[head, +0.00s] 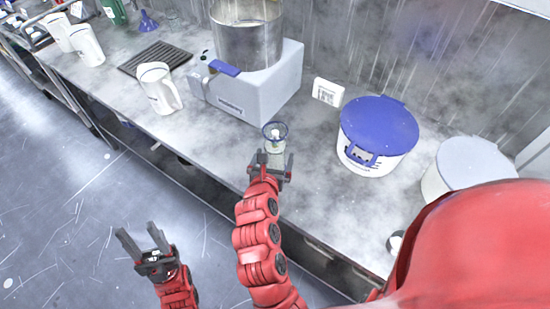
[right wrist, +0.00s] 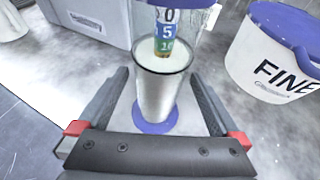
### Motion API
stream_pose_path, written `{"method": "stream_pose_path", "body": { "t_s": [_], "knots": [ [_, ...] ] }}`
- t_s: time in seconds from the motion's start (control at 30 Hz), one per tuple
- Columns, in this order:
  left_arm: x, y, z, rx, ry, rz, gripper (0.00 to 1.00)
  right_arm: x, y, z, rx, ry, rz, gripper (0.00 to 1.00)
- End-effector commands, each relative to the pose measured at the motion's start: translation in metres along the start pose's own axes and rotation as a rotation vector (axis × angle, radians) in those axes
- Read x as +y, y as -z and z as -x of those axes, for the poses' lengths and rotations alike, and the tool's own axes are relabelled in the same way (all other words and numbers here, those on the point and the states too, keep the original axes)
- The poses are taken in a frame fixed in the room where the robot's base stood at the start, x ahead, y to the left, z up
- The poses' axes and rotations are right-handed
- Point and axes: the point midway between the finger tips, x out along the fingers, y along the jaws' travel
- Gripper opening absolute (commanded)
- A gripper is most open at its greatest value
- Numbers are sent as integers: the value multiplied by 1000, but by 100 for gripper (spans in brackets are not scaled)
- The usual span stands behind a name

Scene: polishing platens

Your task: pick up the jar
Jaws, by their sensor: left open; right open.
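The jar (head: 275,136) is a small clear cylinder with a blue rim, upright on the steel bench in front of the grey machine. In the right wrist view the jar (right wrist: 160,95) shows a blue base and a coloured strip marked 0, 5, 10. My right gripper (head: 271,164) is open at the jar, with one finger on each side of it; whether they touch it I cannot tell. It also shows in the right wrist view (right wrist: 160,78). My left gripper (head: 142,243) is open and empty, over the floor in front of the bench.
A grey machine (head: 245,95) with a steel pot (head: 247,40) stands behind the jar. A white tub with a blue lid (head: 378,125) is to the right, marked FINE in the right wrist view (right wrist: 270,70). A white pitcher (head: 158,90) stands left. A small card (head: 327,92) stands behind.

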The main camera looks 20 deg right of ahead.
Motion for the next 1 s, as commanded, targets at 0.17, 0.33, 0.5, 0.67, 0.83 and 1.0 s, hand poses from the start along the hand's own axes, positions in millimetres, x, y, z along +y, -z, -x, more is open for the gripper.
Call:
{"method": "stream_pose_path", "body": {
  "t_s": [0.17,0.33,0.5,0.67,0.83,1.0],
  "knots": [
    [0,1,-6,0,0,0,50,0,-1,-9,-1,1,4,100],
    [-1,3,-20,0,0,0,50,-1,1,-32,-1,3,6,100],
    [-1,4,-25,0,0,0,50,1,3,-52,-1,0,1,100],
    [-1,4,-24,0,0,0,50,0,5,-56,1,0,1,100],
    [-1,4,-24,0,0,0,50,1,5,-56,0,-1,1,91],
    [-1,4,-24,0,0,0,50,1,5,-56,0,-1,1,60]
  ]
}}
